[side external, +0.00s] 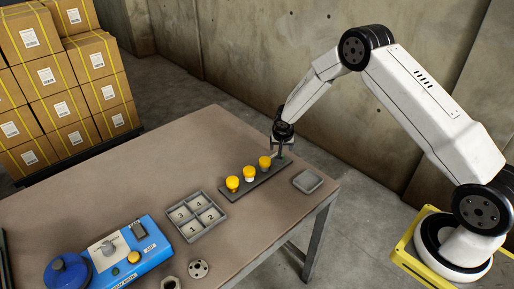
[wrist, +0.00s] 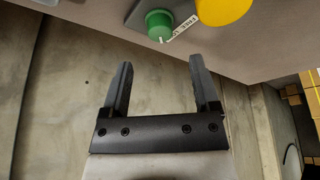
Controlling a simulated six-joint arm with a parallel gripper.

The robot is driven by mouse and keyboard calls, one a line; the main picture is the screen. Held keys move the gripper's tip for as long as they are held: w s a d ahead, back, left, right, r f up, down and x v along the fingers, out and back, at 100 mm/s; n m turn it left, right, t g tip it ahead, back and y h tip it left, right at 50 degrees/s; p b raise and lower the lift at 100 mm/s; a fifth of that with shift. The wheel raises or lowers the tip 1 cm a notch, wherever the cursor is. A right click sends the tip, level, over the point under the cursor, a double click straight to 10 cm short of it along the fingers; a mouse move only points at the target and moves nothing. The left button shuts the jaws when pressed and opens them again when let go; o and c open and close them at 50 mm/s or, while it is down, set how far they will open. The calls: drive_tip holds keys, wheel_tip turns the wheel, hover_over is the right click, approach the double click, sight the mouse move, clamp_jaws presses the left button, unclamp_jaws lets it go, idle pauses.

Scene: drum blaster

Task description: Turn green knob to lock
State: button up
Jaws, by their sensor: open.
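The green knob (wrist: 158,25) shows at the top of the wrist view, with a thin white mark on its face. A white label (wrist: 181,30) beside it reads "FREE"; the rest of its lettering is unclear. My gripper (wrist: 160,66) is open, its two dark fingers apart with nothing between them. The knob lies beyond the fingertips, apart from them. In the side view my gripper (side external: 281,152) hangs at the far end of the dark rail (side external: 238,190). I cannot make out the green knob there.
Three yellow-topped pieces (side external: 249,173) stand along the rail; a large yellow one (wrist: 222,8) is beside the knob. A grey numbered tray (side external: 193,216), a small grey block (side external: 308,181) and a blue machine (side external: 125,256) are on the table. Concrete walls stand behind.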

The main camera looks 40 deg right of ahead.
drive_tip(key=shift+v, duration=0.85)
drive_tip(key=s+a+r+n+y, duration=0.1)
drive_tip(key=s+a+r+n, duration=0.2)
drive_tip(key=s, duration=0.5)
drive_tip(key=s+a+r+n+y, duration=0.1)
drive_tip(key=s+a+r+n, duration=0.2)
drive_tip(key=s+a+r, duration=0.2)
drive_tip(key=s+a+r+n+y, duration=0.1)
drive_tip(key=s+a+r+n, duration=0.2)
drive_tip(key=s+r, duration=0.4)
drive_tip(key=s+a, duration=0.1)
drive_tip(key=s, duration=0.4)
drive_tip(key=shift+s+a+r, duration=0.15)
drive_tip(key=shift+s+r, duration=0.05)
drive_tip(key=shift+s, duration=0.2)
